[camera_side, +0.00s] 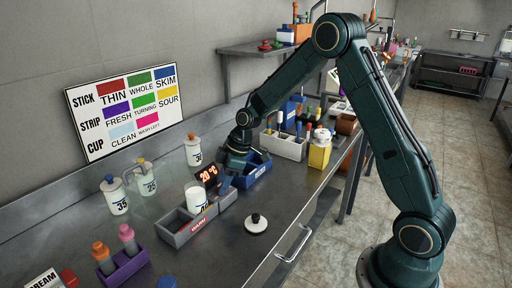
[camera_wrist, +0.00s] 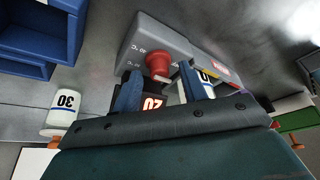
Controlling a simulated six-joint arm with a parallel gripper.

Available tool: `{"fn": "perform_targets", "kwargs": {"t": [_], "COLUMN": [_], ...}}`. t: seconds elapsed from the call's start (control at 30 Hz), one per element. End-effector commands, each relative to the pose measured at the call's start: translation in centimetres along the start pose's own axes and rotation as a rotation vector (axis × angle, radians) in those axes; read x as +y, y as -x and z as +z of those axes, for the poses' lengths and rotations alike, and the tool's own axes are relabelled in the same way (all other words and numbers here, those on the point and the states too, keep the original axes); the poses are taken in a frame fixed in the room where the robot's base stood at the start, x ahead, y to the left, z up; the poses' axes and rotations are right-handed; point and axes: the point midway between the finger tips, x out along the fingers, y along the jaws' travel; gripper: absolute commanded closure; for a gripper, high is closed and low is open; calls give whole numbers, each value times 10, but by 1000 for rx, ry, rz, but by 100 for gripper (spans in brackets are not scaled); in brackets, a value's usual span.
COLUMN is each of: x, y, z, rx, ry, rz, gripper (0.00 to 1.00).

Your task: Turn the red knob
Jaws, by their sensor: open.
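The red knob (camera_wrist: 158,64) sits on the face of a grey device (camera_wrist: 185,42) in the wrist view. In the side view I cannot make out the knob; my gripper is over that spot. My gripper (camera_wrist: 161,72) is open, with one blue finger on each side of the knob in the wrist view. I cannot tell whether the fingers touch it. A dark display with red digits (camera_wrist: 152,103) lies beside the knob, partly behind my gripper. In the side view the display (camera_side: 207,174) stands left of my gripper (camera_side: 226,180).
A white labelled cup (camera_side: 196,197) stands at the grey device, close to my gripper. A blue bin (camera_side: 257,166) stands right behind my gripper. White bottles (camera_side: 115,197) stand to the left. Bare steel counter (camera_side: 205,255) lies in front, with a white lid (camera_side: 256,224).

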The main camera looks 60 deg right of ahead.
Motion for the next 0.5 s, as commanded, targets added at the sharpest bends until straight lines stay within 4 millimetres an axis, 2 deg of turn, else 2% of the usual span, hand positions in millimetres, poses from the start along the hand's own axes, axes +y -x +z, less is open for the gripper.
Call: {"fn": "perform_targets", "kwargs": {"t": [0.27,0.5], "x": [1,1], "y": [15,47], "z": [0,0], "rx": [1,2], "ry": [-1,0], "rz": [2,3], "gripper": [58,58]}}
